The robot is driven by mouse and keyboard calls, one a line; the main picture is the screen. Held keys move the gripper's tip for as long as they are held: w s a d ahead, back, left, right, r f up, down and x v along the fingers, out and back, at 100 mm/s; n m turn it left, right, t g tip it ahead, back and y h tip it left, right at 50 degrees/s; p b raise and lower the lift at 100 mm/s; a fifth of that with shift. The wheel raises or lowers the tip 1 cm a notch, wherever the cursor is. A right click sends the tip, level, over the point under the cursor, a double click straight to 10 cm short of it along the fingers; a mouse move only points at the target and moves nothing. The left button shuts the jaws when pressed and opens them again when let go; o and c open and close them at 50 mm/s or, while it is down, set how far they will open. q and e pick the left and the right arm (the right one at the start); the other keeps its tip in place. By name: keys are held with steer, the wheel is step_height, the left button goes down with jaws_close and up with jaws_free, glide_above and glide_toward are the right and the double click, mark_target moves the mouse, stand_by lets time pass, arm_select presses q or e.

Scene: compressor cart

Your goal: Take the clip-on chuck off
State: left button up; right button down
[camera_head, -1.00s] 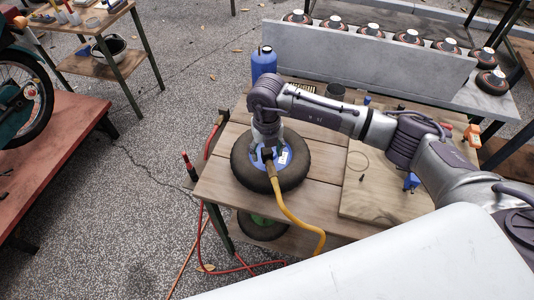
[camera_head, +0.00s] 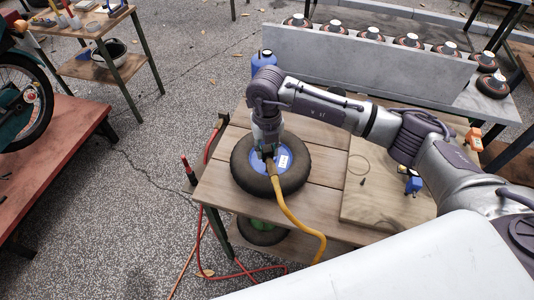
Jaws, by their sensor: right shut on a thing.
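A black tyre with a blue hub (camera_head: 284,160) lies flat on the wooden slatted table. A yellow hose (camera_head: 290,213) runs from the hub area over the tyre and off the table's front edge. My right gripper (camera_head: 267,151) points down over the hub and is shut at the hose's upper end. The clip-on chuck is small and mostly hidden by the gripper; I cannot tell whether it still sits on the valve. My left gripper is not in view.
A wooden board (camera_head: 375,205) on the right of the table holds a thin ring and a blue tool (camera_head: 413,184). A blue bottle (camera_head: 263,60) stands behind the tyre. A red hose (camera_head: 208,235) hangs at the table's left. A second wheel (camera_head: 262,228) sits below.

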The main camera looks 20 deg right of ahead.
steer(key=shift+d+r+b, duration=0.2)
steer(key=shift+r+b, duration=0.1)
steer(key=shift+r, duration=0.55)
steer(key=s+d+r, duration=0.5)
steer(key=d+r, duration=0.4)
steer(key=r, duration=0.2)
steer(key=shift+s+d+r, duration=0.35)
steer(key=shift+d+r, duration=0.05)
